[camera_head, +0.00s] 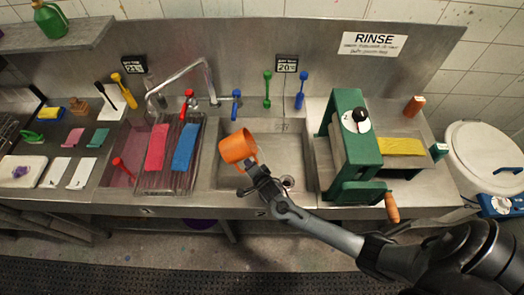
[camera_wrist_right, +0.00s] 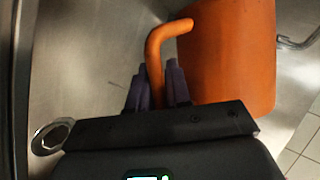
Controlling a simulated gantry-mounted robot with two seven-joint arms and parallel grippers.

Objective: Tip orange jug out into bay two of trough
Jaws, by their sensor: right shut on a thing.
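The orange jug (camera_head: 237,146) is above the middle basin of the steel trough (camera_head: 272,190), near its left side, and looks tilted. My right gripper (camera_head: 252,166) is shut on the jug's handle. In the right wrist view the purple fingers of this gripper (camera_wrist_right: 158,88) close around the curved orange handle (camera_wrist_right: 155,50), and the jug's body (camera_wrist_right: 235,55) is beside them. The jug's inside is hidden in the wrist view, and I cannot tell what it holds. I cannot read a bay number on the basin. My left gripper is not in view.
A basin with pink liquid (camera_head: 122,178) and a rack with red (camera_head: 157,147) and blue cloths (camera_head: 186,147) lies left. A curved tap (camera_head: 180,75) stands behind. A green press (camera_head: 350,140) stands right. The middle basin has a drain (camera_head: 287,181) and otherwise looks bare.

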